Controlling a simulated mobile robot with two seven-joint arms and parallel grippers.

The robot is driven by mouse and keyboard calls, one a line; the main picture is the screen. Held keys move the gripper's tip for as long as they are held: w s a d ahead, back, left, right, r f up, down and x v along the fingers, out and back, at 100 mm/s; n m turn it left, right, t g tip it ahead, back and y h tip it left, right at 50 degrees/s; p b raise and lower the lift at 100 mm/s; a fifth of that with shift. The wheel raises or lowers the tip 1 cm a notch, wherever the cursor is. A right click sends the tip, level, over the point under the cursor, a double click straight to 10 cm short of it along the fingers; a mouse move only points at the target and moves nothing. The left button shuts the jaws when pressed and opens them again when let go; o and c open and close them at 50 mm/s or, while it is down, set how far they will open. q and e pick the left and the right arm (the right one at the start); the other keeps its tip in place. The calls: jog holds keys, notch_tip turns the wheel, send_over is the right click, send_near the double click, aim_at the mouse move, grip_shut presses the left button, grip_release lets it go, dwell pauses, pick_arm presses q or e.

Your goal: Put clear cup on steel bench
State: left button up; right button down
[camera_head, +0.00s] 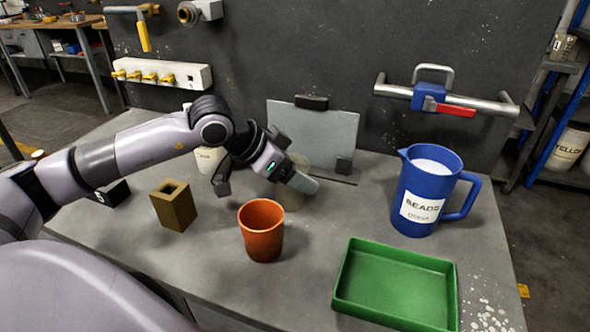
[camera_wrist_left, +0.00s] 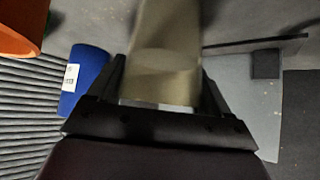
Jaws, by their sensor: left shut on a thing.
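A clear, beige-tinted cup (camera_head: 293,198) shows in the head view, partly hidden behind my left gripper (camera_head: 300,180). In the left wrist view the clear cup (camera_wrist_left: 165,60) is between the two dark fingers of my left gripper (camera_wrist_left: 163,95), which are shut on it. The grey steel bench (camera_head: 215,262) lies under the cup. I cannot tell whether the cup's base touches the bench. My right gripper is not in view.
An orange cup (camera_head: 261,232) stands close in front of the gripper, and a brown square block (camera_head: 173,206) is to its left. A blue pitcher (camera_head: 418,190) and a green tray (camera_head: 392,288) are to the right. A grey upright panel (camera_head: 325,135) stands behind. Bench between the cup and pitcher is clear.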

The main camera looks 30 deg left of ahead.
pick_arm(q)
jog(key=shift+f, duration=0.1)
jog(key=o, duration=1)
jog(key=shift+f, duration=0.1)
jog(key=o, duration=0.3)
